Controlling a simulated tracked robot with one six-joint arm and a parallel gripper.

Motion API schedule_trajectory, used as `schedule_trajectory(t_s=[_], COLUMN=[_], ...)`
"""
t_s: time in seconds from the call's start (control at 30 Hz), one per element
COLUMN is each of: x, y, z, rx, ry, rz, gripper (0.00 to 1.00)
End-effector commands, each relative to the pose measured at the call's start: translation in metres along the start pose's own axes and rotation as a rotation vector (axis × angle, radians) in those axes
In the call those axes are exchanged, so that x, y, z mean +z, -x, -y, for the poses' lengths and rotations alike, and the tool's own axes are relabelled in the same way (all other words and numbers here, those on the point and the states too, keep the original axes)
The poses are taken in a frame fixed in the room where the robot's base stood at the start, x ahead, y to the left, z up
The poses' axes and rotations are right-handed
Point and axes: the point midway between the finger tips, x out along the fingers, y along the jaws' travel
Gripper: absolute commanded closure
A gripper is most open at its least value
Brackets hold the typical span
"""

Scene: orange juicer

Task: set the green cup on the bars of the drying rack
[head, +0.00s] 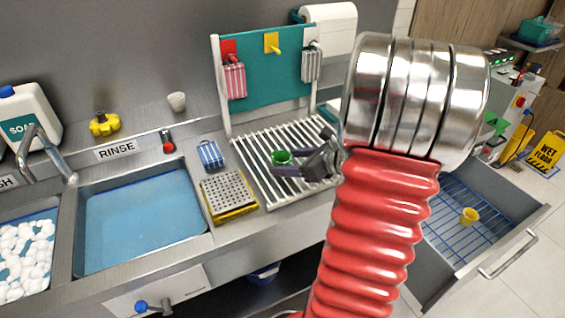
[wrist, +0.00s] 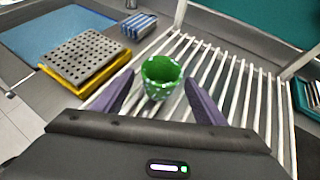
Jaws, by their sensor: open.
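The green cup (head: 281,158) stands on the white bars of the drying rack (head: 262,187). In the wrist view the cup (wrist: 161,78) looks upright, its open mouth showing and light specks on its side. It rests over the rack's bars (wrist: 237,90). My gripper (head: 279,162) is at the cup in the head view. In the wrist view its two dark purple fingers (wrist: 158,92) are spread to either side of the cup, with gaps visible between them and its wall. The cup's lower part shows between the fingers.
A grey perforated block on a yellow base (head: 229,197) and a blue striped sponge (head: 210,154) lie left of the rack. A teal panel (head: 266,75) with hanging cloths rises behind it. The water-filled rinse sink (head: 142,215) is further left. An open drawer (head: 480,225) holds a yellow cup (head: 468,216).

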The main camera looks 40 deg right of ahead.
Motion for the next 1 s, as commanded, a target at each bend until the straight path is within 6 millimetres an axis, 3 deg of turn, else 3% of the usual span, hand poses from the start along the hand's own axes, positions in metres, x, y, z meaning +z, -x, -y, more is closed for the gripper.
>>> schedule_trajectory(t_s=[0.5,0.7,1.0], x=[0.0,0.0,0.0], y=[0.078,0.09,0.091], z=[0.001,0.0,0.0], rx=[-0.003,-0.001,-0.001], ry=[0.001,0.001,0.0], rz=[0.001,0.0,0.0], gripper=[0.35,0.35,0.35])
